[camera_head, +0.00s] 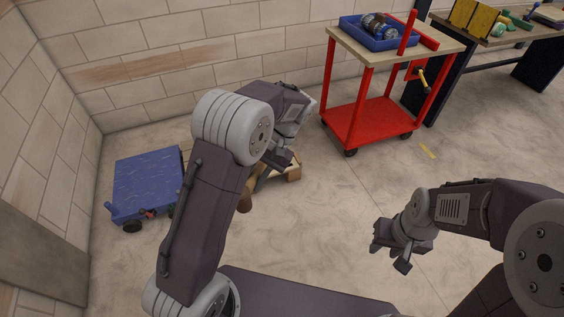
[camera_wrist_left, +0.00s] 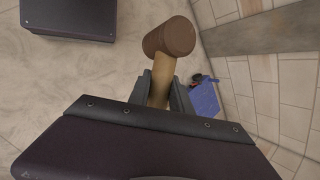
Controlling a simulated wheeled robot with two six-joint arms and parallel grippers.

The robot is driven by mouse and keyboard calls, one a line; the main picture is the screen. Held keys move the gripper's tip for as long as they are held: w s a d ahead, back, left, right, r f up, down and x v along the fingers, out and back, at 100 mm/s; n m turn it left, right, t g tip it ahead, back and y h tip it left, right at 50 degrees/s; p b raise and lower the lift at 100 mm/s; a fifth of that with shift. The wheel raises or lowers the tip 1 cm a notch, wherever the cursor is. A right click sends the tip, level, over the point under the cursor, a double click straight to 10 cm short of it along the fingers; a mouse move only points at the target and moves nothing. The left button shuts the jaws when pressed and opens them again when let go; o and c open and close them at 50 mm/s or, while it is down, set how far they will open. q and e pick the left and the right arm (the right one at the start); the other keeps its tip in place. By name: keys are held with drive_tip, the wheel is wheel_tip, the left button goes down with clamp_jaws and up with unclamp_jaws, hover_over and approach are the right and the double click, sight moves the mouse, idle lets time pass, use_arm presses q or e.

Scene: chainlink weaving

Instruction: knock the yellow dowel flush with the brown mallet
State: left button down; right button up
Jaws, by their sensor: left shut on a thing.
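The brown mallet shows in the left wrist view, with a brown head (camera_wrist_left: 170,38) and a tan handle (camera_wrist_left: 160,88). My left gripper (camera_wrist_left: 166,88) is shut on the handle, and the head sticks out beyond the fingers. In the head view my left gripper (camera_head: 276,160) is beside a low wooden piece (camera_head: 292,172), partly behind my arm. The mallet's brown head (camera_head: 244,202) shows there beside my arm. My right gripper (camera_head: 390,252) is open and empty above the floor. I cannot make out the yellow dowel; my left arm hides part of the wooden piece.
A blue wheeled cart (camera_head: 148,185) stands at the left wall. A red trolley (camera_head: 365,122) with a blue tray (camera_head: 380,40) stands at the back. A workbench (camera_head: 500,38) with several items is at the far right. The middle floor is clear.

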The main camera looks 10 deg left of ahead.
use_arm(q)
wheel_tip(320, 180, up, 5)
drive_tip(key=p, duration=0.4)
drive_tip(key=shift+p, duration=0.4)
drive_tip(key=shift+f, duration=0.2)
